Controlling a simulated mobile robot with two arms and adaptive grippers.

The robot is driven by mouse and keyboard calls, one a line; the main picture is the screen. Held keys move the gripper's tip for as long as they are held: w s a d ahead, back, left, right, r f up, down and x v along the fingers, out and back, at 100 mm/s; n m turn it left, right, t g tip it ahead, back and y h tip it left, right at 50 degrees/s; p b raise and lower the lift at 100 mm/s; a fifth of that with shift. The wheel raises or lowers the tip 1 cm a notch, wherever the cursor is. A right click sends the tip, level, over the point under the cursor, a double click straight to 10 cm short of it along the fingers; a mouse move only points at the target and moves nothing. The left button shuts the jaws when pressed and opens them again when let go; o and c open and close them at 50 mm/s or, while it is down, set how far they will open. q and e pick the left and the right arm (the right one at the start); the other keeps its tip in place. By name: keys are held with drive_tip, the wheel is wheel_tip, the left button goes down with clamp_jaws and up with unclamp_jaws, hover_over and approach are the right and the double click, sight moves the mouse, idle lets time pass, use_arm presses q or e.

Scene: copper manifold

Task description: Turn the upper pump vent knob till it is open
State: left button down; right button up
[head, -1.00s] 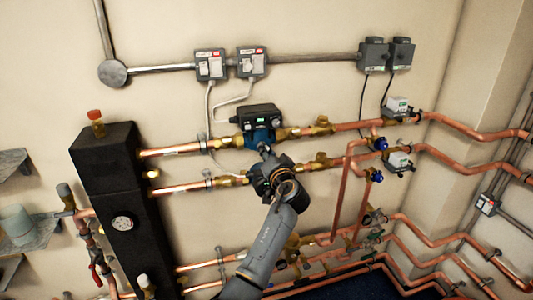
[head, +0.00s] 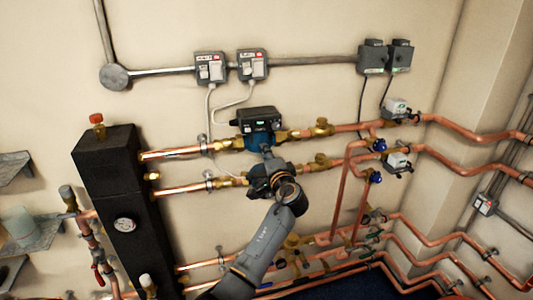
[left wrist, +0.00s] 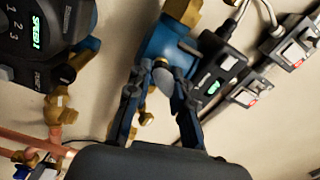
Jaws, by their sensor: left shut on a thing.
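The upper pump, with a blue body (head: 258,140) and a black control box, sits on the upper copper pipe. In the left wrist view its blue body (left wrist: 166,40) is just beyond my fingertips. The vent knob (left wrist: 162,78) shows as a small grey round piece on the pump's front. My left gripper (left wrist: 161,84) is shut on this knob, one dark finger on each side. In the head view my left gripper (head: 266,154) reaches the pump from below, and its wrist hides the knob there. I cannot read the knob's open or closed mark. My right gripper is out of view.
A lower pump with a lit "SPEED 1" panel (left wrist: 38,35) is close by in the left wrist view. Copper pipes (head: 180,150) run above and below my wrist. A black vertical vessel (head: 120,190) stands at the left. Grey switch boxes (head: 252,64) are on the wall above.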

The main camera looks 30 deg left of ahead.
use_arm(q)
drive_tip(key=shift+r, duration=0.2)
drive_tip(key=c, duration=1.2)
unclamp_jaws()
drive_tip(key=shift+o, duration=0.2)
drive_tip(key=shift+w+a+f, duration=0.1)
drive_tip(key=shift+f, duration=0.05)
drive_tip(key=v, duration=1.2)
drive_tip(key=shift+f, duration=0.1)
